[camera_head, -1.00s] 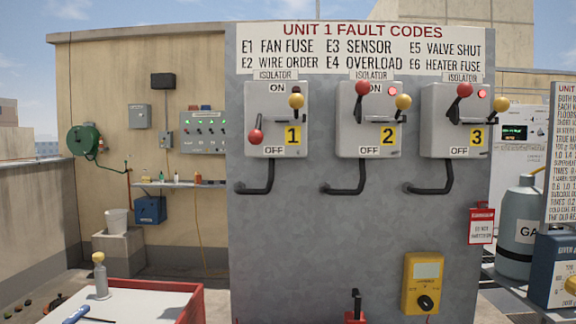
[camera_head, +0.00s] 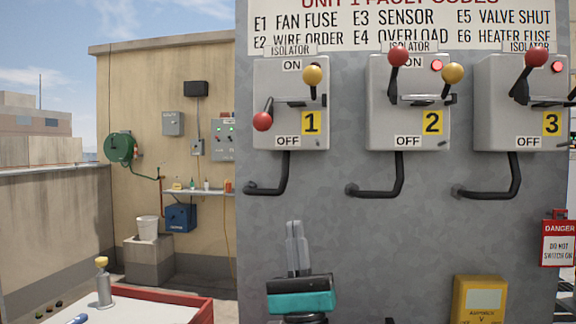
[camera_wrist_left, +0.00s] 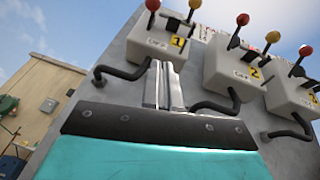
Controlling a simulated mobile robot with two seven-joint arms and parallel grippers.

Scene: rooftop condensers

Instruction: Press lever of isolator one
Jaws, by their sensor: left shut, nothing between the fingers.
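Isolator one (camera_head: 272,92) is a grey box with a yellow "1" label on the grey panel. Its red-knobbed lever (camera_head: 262,121) hangs down at the left side, towards OFF. A yellow-knobbed lever (camera_head: 313,75) stands up at its right. My left gripper (camera_head: 295,226) is shut and empty, fingers pointing up, below isolator one and apart from it. In the left wrist view, the gripper's fingertips (camera_wrist_left: 162,66) show just below the isolator one box (camera_wrist_left: 150,48). My right gripper is not in view.
Isolator two (camera_head: 385,130) and isolator three (camera_head: 497,130) have red knobs up and red lamps lit. A yellow meter (camera_head: 478,300) and red-edged tray (camera_head: 150,312) are lower down.

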